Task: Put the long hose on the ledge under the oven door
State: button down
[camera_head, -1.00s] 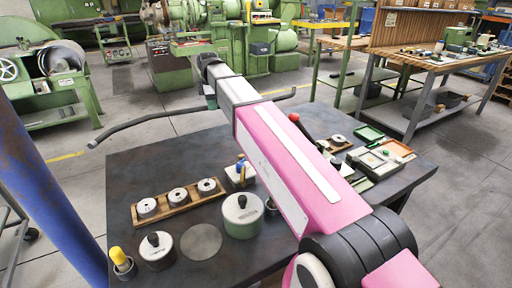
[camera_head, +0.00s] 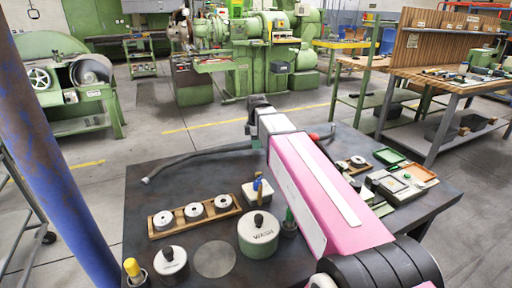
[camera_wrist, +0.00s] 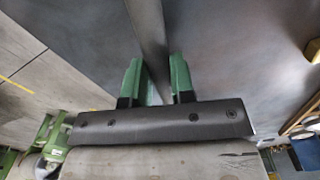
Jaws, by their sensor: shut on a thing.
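The long hose (camera_head: 190,160) is a thin dark grey tube with a slight bend. It shows along the far left edge of the dark table, with its left end near the table's far left corner. In the head view my arm mostly hides the gripper. I cannot make out an oven door or a ledge under one in either view.
The dark table (camera_head: 150,262) carries a wooden block (camera_head: 194,216) with several round gauges, a green-sided round pot (camera_head: 258,234) and small trays (camera_head: 389,156). A blue column (camera_head: 45,150) stands at the left. Green machines (camera_head: 275,50) and a workbench (camera_head: 450,80) stand beyond open floor.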

jog(key=shift+f, duration=0.75)
jog(key=c, duration=1)
grip_release()
jog(key=shift+o, duration=0.2)
